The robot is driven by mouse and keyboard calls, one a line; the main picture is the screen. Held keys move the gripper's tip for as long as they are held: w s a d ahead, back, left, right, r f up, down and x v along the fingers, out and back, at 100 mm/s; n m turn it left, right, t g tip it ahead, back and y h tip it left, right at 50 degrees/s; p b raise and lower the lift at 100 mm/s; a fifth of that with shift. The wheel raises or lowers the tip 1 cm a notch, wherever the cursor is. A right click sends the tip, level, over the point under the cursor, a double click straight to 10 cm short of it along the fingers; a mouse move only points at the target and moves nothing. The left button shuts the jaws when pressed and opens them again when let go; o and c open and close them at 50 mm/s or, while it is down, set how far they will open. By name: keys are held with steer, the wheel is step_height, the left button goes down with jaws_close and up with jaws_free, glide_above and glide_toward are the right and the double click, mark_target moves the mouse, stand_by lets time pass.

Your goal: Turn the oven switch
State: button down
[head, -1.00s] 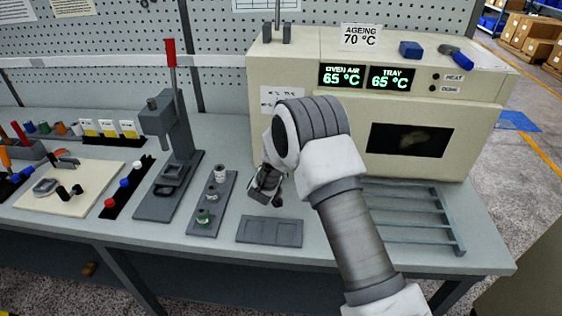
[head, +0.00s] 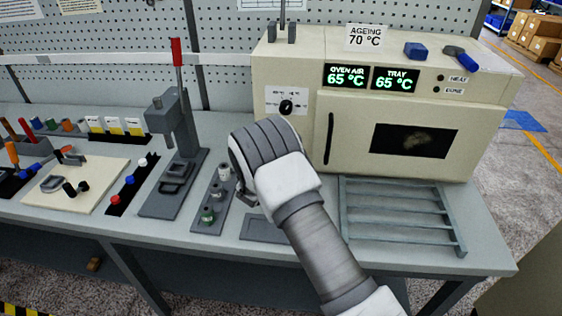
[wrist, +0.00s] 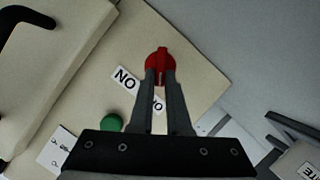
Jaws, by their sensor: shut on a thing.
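The oven (head: 480,120) is a cream box at the back right of the bench. Its displays (head: 368,78) read oven air 65 °C and tray 65 °C. In the wrist view a red switch knob (wrist: 161,58) sits on the cream oven front, beside a white label (wrist: 124,79) reading "NO", partly covered by my fingers. My gripper (wrist: 160,80) is shut on the red knob, its fingertips at the knob's near end. In the head view my arm hides the switch and the fingers.
A green button (wrist: 111,123) is near the switch. A slatted rack (head: 400,215) lies before the oven. A press (head: 176,125) stands left.

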steer(key=c, duration=0.9)
jaws_free()
steer(key=v, duration=1.7)
steer(key=shift+s+b, duration=0.25)
steer(key=shift+b, duration=0.05)
